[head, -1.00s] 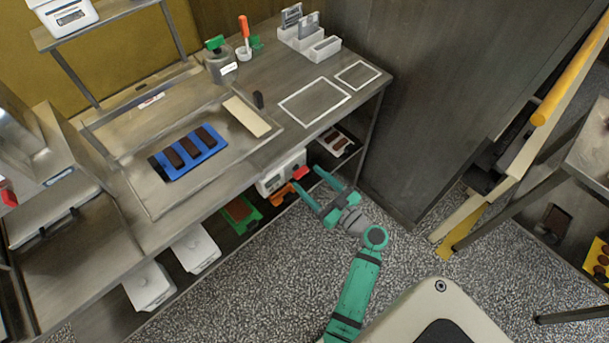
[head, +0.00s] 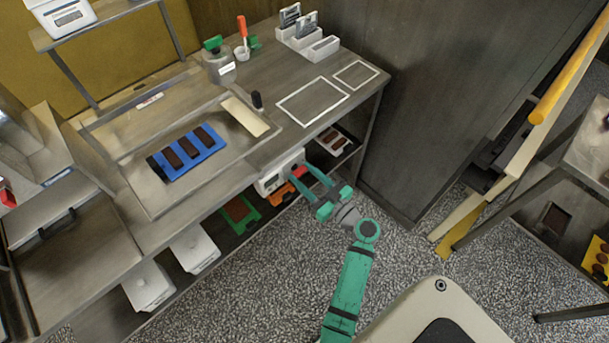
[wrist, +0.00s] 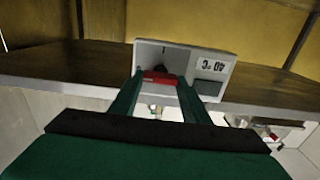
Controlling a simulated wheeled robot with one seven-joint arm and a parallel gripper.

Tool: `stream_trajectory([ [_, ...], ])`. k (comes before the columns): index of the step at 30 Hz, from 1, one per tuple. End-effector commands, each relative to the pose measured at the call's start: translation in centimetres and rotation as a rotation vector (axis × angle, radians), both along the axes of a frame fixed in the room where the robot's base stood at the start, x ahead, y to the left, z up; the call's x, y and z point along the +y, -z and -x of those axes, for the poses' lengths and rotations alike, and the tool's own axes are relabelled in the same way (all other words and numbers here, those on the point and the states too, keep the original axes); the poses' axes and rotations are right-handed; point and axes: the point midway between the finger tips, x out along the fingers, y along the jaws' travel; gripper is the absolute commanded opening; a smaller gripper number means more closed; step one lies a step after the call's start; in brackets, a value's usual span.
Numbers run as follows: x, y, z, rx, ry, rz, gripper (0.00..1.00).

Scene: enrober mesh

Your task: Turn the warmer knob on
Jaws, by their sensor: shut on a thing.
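The warmer (head: 268,184) is a white box under the front edge of the steel bench. Its red knob (head: 299,170) is on its front. In the wrist view, the warmer's white face (wrist: 147,53) carries the red knob (wrist: 160,76), a label reading 40 °C upside down and a dark grey patch. My green gripper (head: 304,178) is at the warmer's front, shut on the red knob with one finger on each side. The fingers partly cover the knob's ends. I cannot tell from these views which setting the knob points to.
The bench holds a blue mould (head: 186,152) with dark bars, a pale scraper (head: 245,115) and a pot (head: 219,68). White bins (head: 194,249) and a green tray (head: 238,211) stand underneath. A dark cabinet (head: 430,100) is to the right. The floor before the bench is clear.

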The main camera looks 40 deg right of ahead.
Motion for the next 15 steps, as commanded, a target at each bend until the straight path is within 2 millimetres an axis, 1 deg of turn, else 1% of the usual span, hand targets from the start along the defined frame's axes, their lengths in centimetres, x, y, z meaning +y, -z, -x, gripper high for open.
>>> stream_trajectory([
  [8, 0.01, 0.00, -0.17, 0.008, -0.001, -0.097, 0.20],
  [15, -0.03, 0.01, -0.26, 0.024, -0.002, -0.287, 0.20],
])
